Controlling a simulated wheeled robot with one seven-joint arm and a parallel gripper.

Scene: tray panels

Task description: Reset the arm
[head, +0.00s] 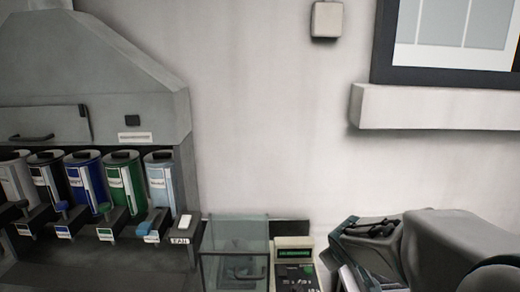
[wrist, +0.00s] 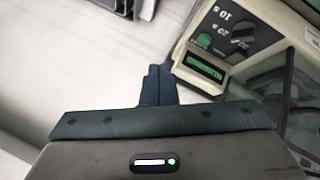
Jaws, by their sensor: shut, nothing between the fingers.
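My gripper (wrist: 160,75) shows in the wrist view with its two dark fingers pressed together and nothing between them. In the head view my arm reaches in from the lower right, and its fingertips are out of sight. In the wrist view the fingers are beside a device with a green display (wrist: 204,68) and a dark knob. No object is held.
A row of coloured canisters (head: 122,185) stands under a grey hood (head: 90,85) at left. A glass-sided box (head: 235,240) and a device with a green display (head: 294,254) stand at bottom centre, close to my arm.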

